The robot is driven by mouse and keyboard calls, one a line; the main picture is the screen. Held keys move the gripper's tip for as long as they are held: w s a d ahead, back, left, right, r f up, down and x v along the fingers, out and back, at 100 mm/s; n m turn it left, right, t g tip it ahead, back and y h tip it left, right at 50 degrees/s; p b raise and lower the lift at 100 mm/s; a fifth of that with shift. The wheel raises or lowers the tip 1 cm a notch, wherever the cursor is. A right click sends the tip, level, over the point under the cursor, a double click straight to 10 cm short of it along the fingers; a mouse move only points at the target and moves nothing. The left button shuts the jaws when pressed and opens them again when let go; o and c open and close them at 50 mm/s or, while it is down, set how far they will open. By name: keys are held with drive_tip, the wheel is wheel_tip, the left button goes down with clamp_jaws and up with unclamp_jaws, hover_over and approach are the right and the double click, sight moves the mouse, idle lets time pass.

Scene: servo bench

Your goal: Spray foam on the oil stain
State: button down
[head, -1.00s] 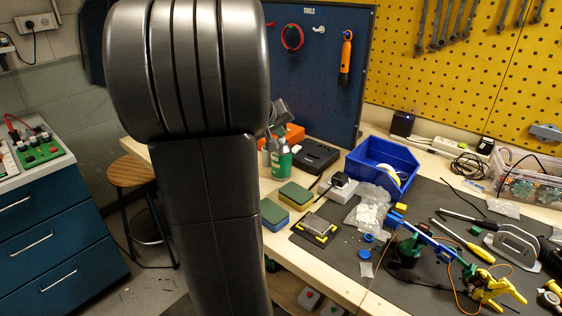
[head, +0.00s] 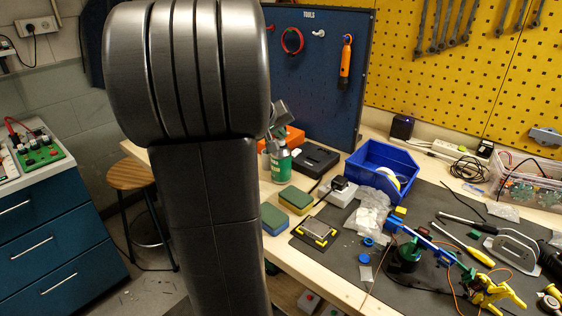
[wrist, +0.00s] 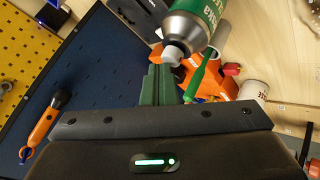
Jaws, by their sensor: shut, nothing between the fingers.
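A green can (head: 281,165) stands on the wooden bench beside the tool board. In the wrist view a green can with a white nozzle (wrist: 190,30) looms at the top, label partly cut off. My gripper (wrist: 157,70) shows two green fingers close together, shut and empty, with the nozzle just to their upper right. The fingers look apart from the can, though the depth is hard to judge. In the head view my dark arm hides much of the left side of the bench. I cannot make out an oil stain in either view.
An orange object (head: 294,137) and a black case (head: 315,158) lie behind the can. Sponges (head: 297,198), a small yellow-cornered plate (head: 314,232) and a blue bin (head: 383,163) are nearer right. A small robot arm (head: 410,250) and tools crowd the dark mat.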

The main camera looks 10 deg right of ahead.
wheel_tip(320, 180, up, 6)
drive_tip(key=p, duration=0.3)
drive_tip(key=shift+f, duration=0.25)
idle(0.3)
